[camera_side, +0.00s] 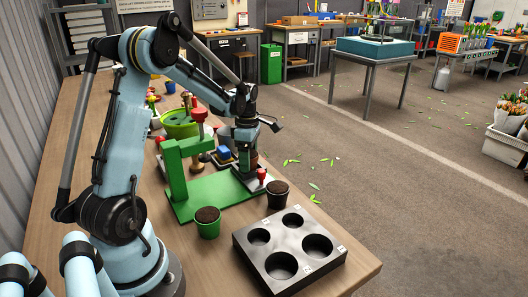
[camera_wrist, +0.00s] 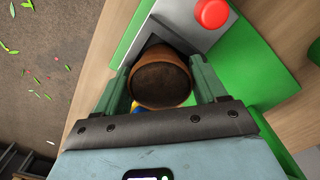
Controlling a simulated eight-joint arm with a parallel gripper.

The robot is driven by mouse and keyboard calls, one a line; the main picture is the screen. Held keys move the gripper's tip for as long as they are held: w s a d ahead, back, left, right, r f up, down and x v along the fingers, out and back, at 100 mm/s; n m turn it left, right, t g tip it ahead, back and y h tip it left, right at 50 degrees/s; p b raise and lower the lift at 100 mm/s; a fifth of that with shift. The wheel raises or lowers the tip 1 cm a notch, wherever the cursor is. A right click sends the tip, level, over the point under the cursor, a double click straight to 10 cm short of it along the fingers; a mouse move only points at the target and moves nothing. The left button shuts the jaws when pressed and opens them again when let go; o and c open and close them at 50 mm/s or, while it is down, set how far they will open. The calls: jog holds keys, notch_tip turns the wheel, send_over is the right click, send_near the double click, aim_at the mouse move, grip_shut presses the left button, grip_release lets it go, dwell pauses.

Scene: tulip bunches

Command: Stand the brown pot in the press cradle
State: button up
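The brown pot (camera_wrist: 160,82), filled with dark soil, is between the two green fingers of my gripper (camera_wrist: 162,88) in the wrist view. The fingers appear to press on both its sides. In the side view my gripper (camera_side: 246,150) points down over the right end of the green press (camera_side: 185,175), and little of the pot shows. The press cradle, a grey metal piece with a dark notch (camera_wrist: 190,28), lies right at the pot's far side. I cannot tell whether the pot's base touches it.
A red knob (camera_wrist: 212,13) stands beside the cradle. A green pot (camera_side: 208,222) and a black pot (camera_side: 277,194), both with soil, stand in front of the press. A dark block with several round holes (camera_side: 290,247) lies near the bench's front corner. Clutter stands behind the press.

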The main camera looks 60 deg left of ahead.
jog(key=o, duration=0.3)
notch_tip(320, 180, up, 12)
jog(key=s+d+m+t, duration=0.2)
jog(key=d+m, duration=0.5)
jog(key=m, duration=0.2)
jog(key=s+d+f+m+t, duration=0.1)
jog(key=s+d+m+t, duration=0.1)
jog(key=d+m, duration=0.6)
jog(key=s+d+m+t, duration=0.3)
jog(key=d+m, duration=0.5)
jog(key=m, duration=0.2)
jog(key=shift+s+d+f, duration=0.1)
jog(key=shift+d+f, duration=0.15)
jog(key=shift+f, duration=0.15)
